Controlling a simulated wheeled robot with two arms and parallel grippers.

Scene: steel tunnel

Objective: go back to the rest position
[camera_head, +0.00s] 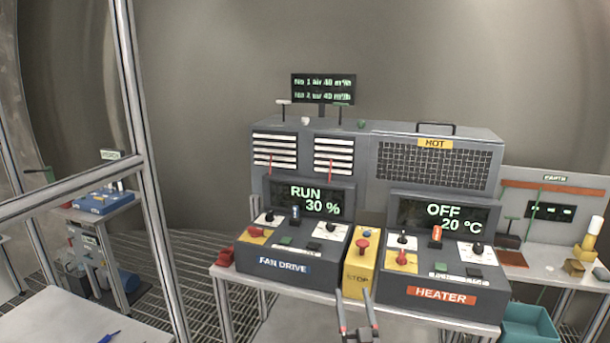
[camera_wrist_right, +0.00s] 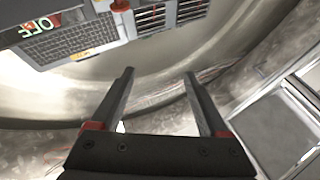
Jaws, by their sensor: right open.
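My right gripper (camera_head: 356,312) is at the bottom middle of the head view, in front of the yellow STOP box (camera_head: 359,279). Its two fingers are apart with nothing between them. In the right wrist view the gripper (camera_wrist_right: 160,82) is also open and empty, with the curved tunnel wall behind it. The fan drive console (camera_head: 284,263) shows RUN 30 %. The heater console (camera_head: 441,294) shows OFF 20 °C. My left gripper is not in view.
The consoles stand on a bench with a grey vented unit (camera_head: 437,165) behind. A metal frame post (camera_head: 142,140) rises at left, with a small side table (camera_head: 104,205) beyond it. A teal bin (camera_head: 530,323) stands at lower right. Grating floor shows between.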

